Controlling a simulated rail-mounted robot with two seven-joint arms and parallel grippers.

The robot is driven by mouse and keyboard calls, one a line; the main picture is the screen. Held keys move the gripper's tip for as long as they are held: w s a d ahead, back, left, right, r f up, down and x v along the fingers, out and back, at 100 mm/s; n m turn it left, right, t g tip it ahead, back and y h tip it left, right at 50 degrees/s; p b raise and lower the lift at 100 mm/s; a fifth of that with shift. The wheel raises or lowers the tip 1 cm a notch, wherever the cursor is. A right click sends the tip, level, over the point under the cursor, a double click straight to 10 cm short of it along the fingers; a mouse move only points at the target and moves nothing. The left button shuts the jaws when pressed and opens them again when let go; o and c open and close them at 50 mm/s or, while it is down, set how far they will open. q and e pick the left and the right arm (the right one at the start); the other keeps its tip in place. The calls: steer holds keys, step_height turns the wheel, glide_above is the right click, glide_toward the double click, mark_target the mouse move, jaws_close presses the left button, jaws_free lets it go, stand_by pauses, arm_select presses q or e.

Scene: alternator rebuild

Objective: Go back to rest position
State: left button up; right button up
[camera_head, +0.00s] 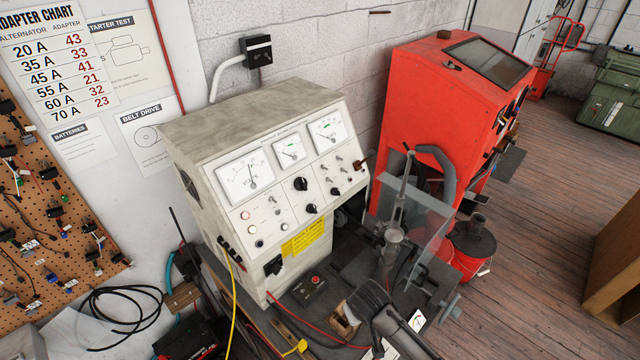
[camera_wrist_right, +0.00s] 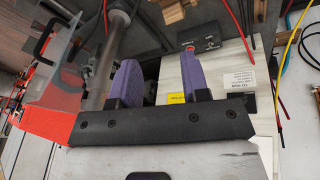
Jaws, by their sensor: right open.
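My right gripper (camera_wrist_right: 160,75) shows in the right wrist view with its two purple fingers spread apart. The space between the fingertips holds nothing that I can see. Past them are the test bench's worktop and a pale panel (camera_wrist_right: 222,75) with a white label. I cannot clearly pick out this gripper in the head view. My left gripper is not in view. The grey alternator test bench (camera_head: 300,235), with three dials and a yellow label, stands against the wall in the head view.
A clear guard (camera_head: 428,215) stands at the bench's right side; it also shows in the right wrist view (camera_wrist_right: 55,45). A red cabinet (camera_head: 415,95) and red bucket (camera_head: 468,250) stand beyond. Loose red and yellow leads (camera_head: 234,300) hang nearby.

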step_height(320, 180, up, 10)
steer(key=a+n+t+y, duration=0.1)
steer(key=a+n+t, duration=0.1)
steer(key=t, duration=0.1)
steer(key=s+d+r+m+t+y+p, duration=0.1)
steer(key=s+d+r+t, duration=0.1)
steer(key=s+d+r, duration=0.45)
steer(key=s+d+f+m+g, duration=0.1)
steer(key=s+d+f, duration=0.1)
steer(key=s, duration=0.7)
steer(key=s+d+f+m+g+p, duration=0.1)
steer(key=s+f, duration=0.4)
steer(key=s, duration=0.5)
steer(key=s+d+f+m+g+h+p, duration=0.1)
steer(key=s+d+f+g, duration=0.2)
steer(key=s, duration=0.6)
steer(key=shift+s+d+f+m, duration=0.15)
steer(key=shift+s+f+m, duration=0.1)
steer(key=shift+f+m, duration=0.15)
